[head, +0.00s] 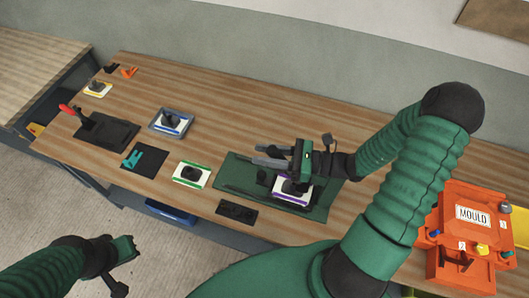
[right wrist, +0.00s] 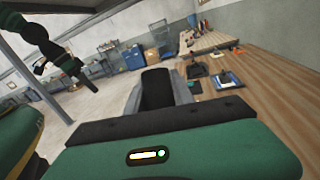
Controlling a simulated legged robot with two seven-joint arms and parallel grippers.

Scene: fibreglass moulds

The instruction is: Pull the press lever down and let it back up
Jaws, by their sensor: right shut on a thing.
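My right gripper (head: 268,157) reaches in from the right above a green base plate (head: 232,176), fingers pointing left. It is shut on a dark, thick handle (right wrist: 157,88), which shows between its grey fingers in the right wrist view. The handle appears to be the press lever; the gripper hides most of it in the head view. Below the gripper, a dark part sits over a white, purple-edged block (head: 293,199) on the green plate. My left gripper (head: 130,268) is at the lower left, off the table, with its fingers apart and empty.
An orange mould box (head: 468,230) stands at the right. A red-handled tool on a black base (head: 105,132), a blue-edged tray (head: 171,123), a green-edged block (head: 191,175) and a black plate (head: 237,211) lie to the left. The table's back strip is clear.

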